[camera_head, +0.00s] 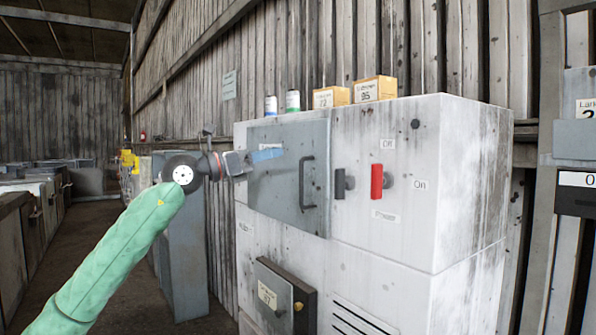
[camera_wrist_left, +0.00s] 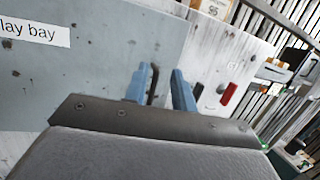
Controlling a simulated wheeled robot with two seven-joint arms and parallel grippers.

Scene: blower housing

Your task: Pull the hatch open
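The grey hatch (camera_head: 285,135) is on the front of a white, stained cabinet and looks closed. It carries a dark upright bar handle (camera_head: 308,182) near its right edge. The hatch also fills the left of the left wrist view (camera_wrist_left: 90,75), with a label ending "lay bay". My left gripper (camera_head: 266,155) has blue fingers and is in front of the hatch, left of the handle. In the left wrist view its fingers (camera_wrist_left: 161,82) are apart, and the handle (camera_wrist_left: 153,84) shows between them, nearer the left finger. Contact is not visible. My right gripper is out of view.
Right of the hatch are a black switch (camera_head: 343,184) and a red lever (camera_head: 377,181). Boxes (camera_head: 375,88) and small bottles (camera_head: 293,100) stand on the cabinet (camera_head: 470,180). A smaller grey box (camera_head: 275,295) juts out below the hatch. An aisle is on the left.

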